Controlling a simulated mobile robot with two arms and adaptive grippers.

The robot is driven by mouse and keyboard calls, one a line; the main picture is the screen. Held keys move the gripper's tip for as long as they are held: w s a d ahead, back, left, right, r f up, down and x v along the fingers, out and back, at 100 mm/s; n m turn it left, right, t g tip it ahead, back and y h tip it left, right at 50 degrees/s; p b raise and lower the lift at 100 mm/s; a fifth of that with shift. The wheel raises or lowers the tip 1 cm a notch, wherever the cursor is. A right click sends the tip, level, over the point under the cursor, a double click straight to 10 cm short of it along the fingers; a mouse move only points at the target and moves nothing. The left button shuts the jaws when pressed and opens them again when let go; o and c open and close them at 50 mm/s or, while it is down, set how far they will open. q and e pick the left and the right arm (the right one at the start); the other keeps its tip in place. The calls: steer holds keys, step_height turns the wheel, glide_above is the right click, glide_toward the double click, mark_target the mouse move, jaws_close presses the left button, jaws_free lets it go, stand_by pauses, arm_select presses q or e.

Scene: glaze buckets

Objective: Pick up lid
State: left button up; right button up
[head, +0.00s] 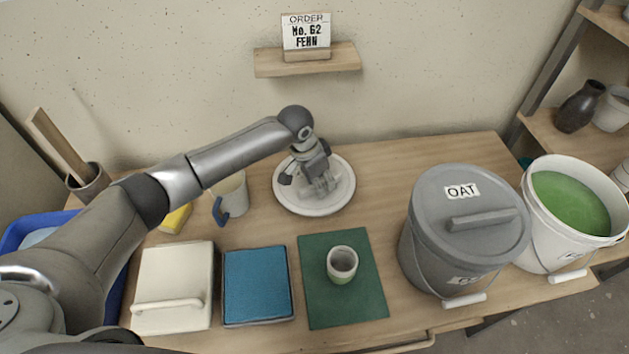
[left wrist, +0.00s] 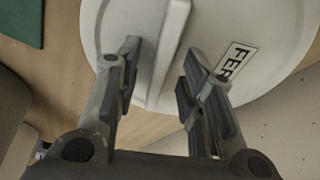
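A round white lid (head: 287,198) lies at the back middle of the wooden table. In the left wrist view the lid (left wrist: 125,22) shows a straight raised handle (left wrist: 168,50) and a label (left wrist: 234,62), of which "FE" and part of a third letter are readable. My left gripper (head: 322,190) is over the lid, pointing down. In the left wrist view the left gripper (left wrist: 160,85) is open, one finger on each side of the handle's line; I cannot tell how far above the handle the fingertips are. My right gripper is not in view.
A grey bucket with an OAT lid (head: 437,207) and an open bucket of green glaze (head: 570,205) stand at right. A green mat (head: 345,305) with a cup (head: 342,264), a blue pad (head: 258,285), a white box (head: 175,275) and a pitcher (head: 232,195) are nearby.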

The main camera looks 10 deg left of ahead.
arm_select(q)
steer(key=shift+f, duration=0.1)
steer(key=shift+c, duration=1)
jaws_close()
